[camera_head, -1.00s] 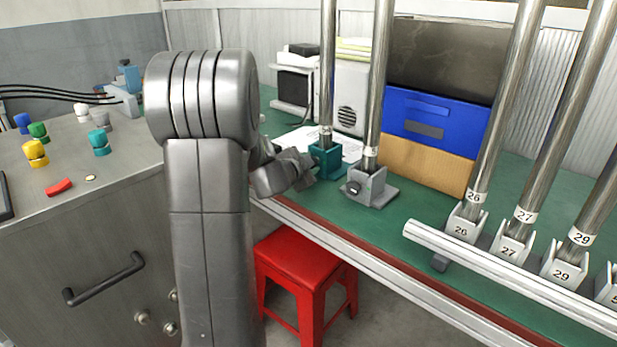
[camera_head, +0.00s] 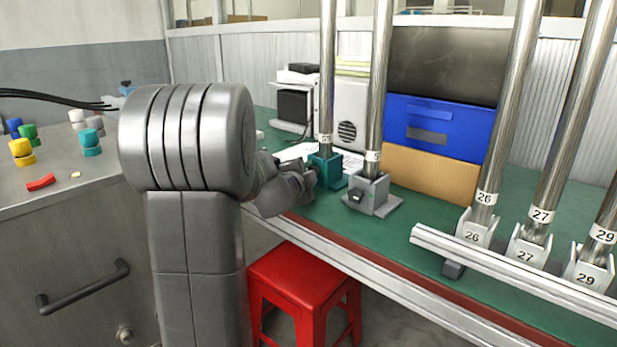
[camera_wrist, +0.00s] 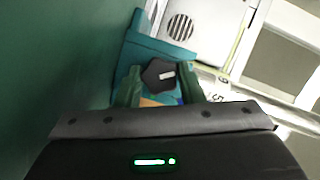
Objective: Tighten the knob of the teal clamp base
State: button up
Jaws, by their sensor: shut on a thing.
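The teal clamp base (camera_head: 326,168) stands on the green bench, with a metal pole (camera_head: 327,80) upright in it. Its dark knob (camera_wrist: 158,75), with a pale mark on its face, shows in the wrist view against the teal body (camera_wrist: 152,48). My gripper (camera_head: 308,182) reaches the left side of the teal base in the head view. In the wrist view my gripper (camera_wrist: 157,98) is shut on the knob, one finger on each side. The contact itself is partly hidden.
A grey clamp base (camera_head: 370,195) with its own pole stands close to the right. A white rail (camera_head: 500,272) with numbered pole holders runs along the front right. A blue box (camera_head: 437,128) on a cardboard box (camera_head: 425,172) stands behind. A red stool (camera_head: 300,280) is below.

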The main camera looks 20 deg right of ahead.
jog(key=o, duration=1)
jog(key=shift+s+a, duration=0.1)
jog(key=p+v, duration=0.3)
jog(key=v, duration=1)
jog(key=shift+s+a, duration=0.2)
jog(key=shift+s, duration=0.05)
